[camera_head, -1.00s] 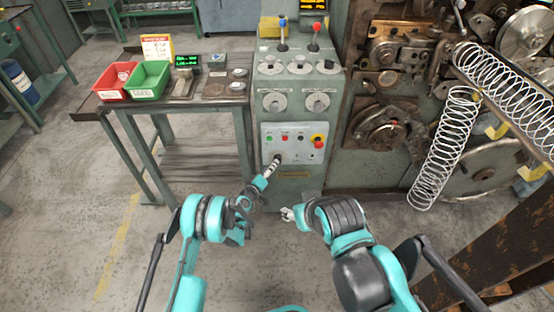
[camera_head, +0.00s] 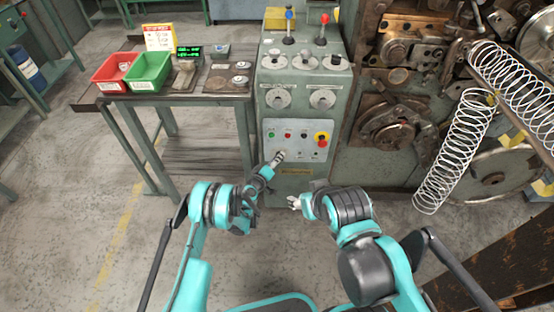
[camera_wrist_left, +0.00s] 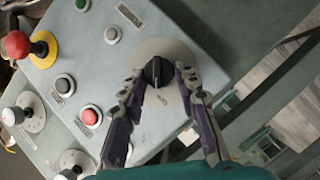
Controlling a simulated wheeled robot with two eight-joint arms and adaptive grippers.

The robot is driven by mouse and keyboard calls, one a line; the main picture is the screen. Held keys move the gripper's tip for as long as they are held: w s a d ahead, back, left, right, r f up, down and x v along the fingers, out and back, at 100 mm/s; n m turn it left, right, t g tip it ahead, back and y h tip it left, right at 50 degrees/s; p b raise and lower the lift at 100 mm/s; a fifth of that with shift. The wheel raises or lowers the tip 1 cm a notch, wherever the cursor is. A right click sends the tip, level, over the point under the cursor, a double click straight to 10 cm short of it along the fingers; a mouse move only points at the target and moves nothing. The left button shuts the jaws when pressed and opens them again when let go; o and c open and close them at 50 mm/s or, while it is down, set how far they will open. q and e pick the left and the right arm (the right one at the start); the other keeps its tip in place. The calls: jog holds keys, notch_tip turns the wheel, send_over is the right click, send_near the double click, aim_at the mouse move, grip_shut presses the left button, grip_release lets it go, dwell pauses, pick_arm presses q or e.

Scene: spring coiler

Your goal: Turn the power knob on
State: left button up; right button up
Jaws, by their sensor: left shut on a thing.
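The power knob (camera_wrist_left: 158,72) is a black knob on a pale round plate on the grey control panel (camera_wrist_left: 150,20). In the left wrist view my left gripper (camera_wrist_left: 160,75) has its two fingers on either side of the knob, shut on it. In the head view the left gripper (camera_head: 278,157) is at the lower left of the panel (camera_head: 305,167) and hides the knob. My right gripper (camera_head: 293,202) is lower, in front of the cabinet and apart from the panel. Its fingers are too small to judge.
A red stop button (camera_head: 322,138) on yellow and several small buttons sit on the panel. Two levers top the cabinet (camera_head: 256,105). A table with red (camera_head: 112,72) and green (camera_head: 148,71) bins is at left. Machinery with springs (camera_head: 455,150) is at right.

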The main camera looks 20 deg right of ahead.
pick_arm(q)
jog(key=shift+s+d+r+m+t+y, duration=0.1)
jog(key=shift+d+m+t+y, duration=0.2)
jog(key=shift+m+y, duration=1.45)
jog(key=shift+s+d+r+m+t+y, duration=0.15)
jog(key=shift+d+m+y, duration=0.2)
jog(key=shift+m+y, duration=1.45)
jog(key=shift+d+r+m+t+y, duration=0.1)
jog(key=shift+d+m+t+y, duration=0.2)
jog(key=shift+m+y, duration=1.45)
jog(key=shift+m+h, duration=0.3)
jog(key=shift+m, duration=0.1)
jog(key=o, duration=1.2)
jog(key=shift+c, duration=0.2)
